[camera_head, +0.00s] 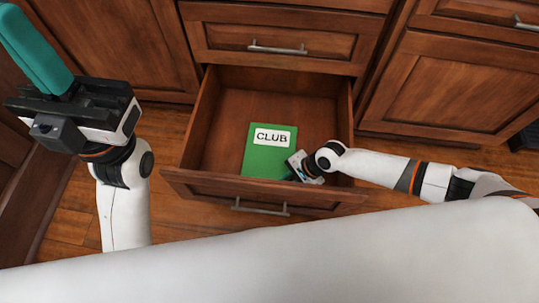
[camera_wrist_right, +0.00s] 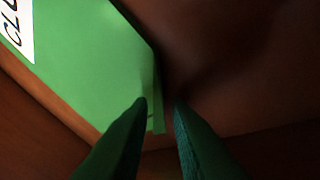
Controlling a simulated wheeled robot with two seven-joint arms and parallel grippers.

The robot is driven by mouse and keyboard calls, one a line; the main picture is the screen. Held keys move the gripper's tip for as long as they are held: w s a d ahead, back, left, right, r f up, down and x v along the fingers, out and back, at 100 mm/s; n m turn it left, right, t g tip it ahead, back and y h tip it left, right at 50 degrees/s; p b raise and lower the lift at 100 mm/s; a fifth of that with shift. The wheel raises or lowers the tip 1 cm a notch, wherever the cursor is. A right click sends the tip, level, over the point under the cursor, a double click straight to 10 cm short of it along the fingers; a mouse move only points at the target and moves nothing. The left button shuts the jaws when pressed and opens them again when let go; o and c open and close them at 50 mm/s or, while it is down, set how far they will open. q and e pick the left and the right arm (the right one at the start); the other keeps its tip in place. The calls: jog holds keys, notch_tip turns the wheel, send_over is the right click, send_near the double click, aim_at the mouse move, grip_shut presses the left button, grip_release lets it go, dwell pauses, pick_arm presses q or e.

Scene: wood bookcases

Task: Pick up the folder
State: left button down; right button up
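A green folder (camera_head: 262,160) with a white label reading "CLUB" (camera_head: 272,137) lies in an open wooden drawer (camera_head: 215,125). My right gripper (camera_head: 293,174) is down in the drawer at the folder's lower right corner. In the right wrist view, the folder (camera_wrist_right: 90,65) fills the upper left. The two teal fingers of the right gripper (camera_wrist_right: 160,103) are apart, with the folder's edge showing between them. I see no contact on both sides. My left gripper (camera_head: 35,45) is raised at the upper left, away from the drawer; its finger gap is hidden.
The drawer's front panel (camera_head: 262,192) with its metal handle stands between the folder and me. The drawer floor right of the folder is bare.

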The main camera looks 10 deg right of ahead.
grip_shut()
jog(key=shift+r, duration=0.15)
